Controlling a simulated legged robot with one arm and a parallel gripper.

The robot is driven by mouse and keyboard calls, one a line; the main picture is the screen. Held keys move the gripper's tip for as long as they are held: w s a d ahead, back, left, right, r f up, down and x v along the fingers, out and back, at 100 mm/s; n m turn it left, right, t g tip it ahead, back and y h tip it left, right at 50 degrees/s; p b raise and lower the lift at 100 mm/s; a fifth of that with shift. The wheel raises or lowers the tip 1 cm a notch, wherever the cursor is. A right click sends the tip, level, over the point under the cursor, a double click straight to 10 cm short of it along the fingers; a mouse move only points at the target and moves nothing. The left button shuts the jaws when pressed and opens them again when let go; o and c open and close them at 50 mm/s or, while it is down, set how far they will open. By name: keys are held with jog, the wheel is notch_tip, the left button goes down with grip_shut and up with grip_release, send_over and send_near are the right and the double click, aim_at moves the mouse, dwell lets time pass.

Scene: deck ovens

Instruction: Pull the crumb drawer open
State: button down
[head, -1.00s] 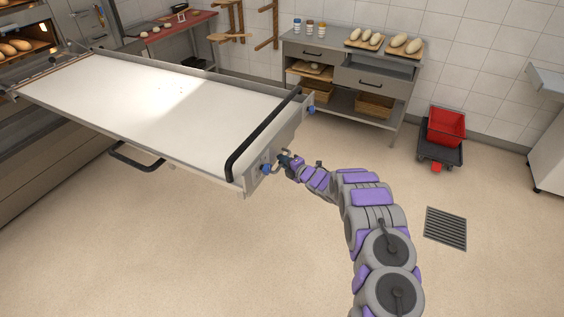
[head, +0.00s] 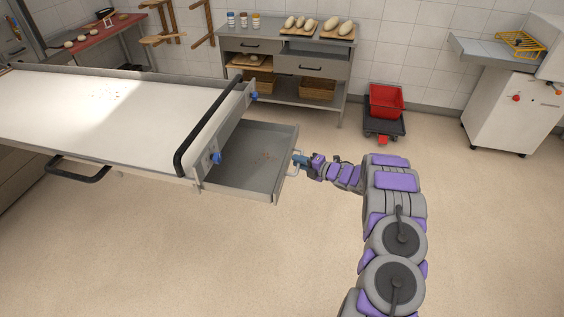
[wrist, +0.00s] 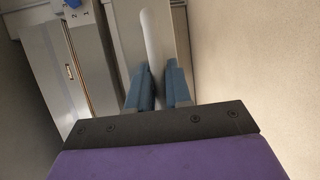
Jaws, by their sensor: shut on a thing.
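The crumb drawer (head: 245,168) is a shallow grey tray pulled out from the end of the long white-topped loader (head: 100,110). A few brown crumbs lie on its floor. My gripper (head: 299,161) is at the drawer's outer end, shut on the drawer's handle (head: 292,169). In the wrist view my gripper's two blue fingers (wrist: 158,88) stand on either side of the pale handle bar (wrist: 152,40). The fingers hide part of the handle.
A black bar (head: 208,125) crosses the loader's end, with blue knobs (head: 216,158) below. A red bin (head: 386,101) on a dark dolly stands behind my arm. A grey worktable (head: 285,65) stands at the back wall.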

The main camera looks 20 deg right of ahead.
jog(key=shift+s+d+f, duration=0.15)
jog(key=shift+s+d, duration=0.3)
jog(key=shift+d, duration=0.05)
jog(key=shift+s+d+f, duration=0.15)
jog(key=shift+s+d, duration=0.25)
jog(key=shift+d, duration=0.1)
jog(key=c, duration=1.4)
grip_release()
jog(key=shift+w+r, duration=0.1)
jog(key=shift+r, duration=0.05)
jog(key=shift+d, duration=0.1)
jog(key=p+v, duration=0.2)
jog(key=v, duration=1.5)
jog(key=shift+p, duration=0.4)
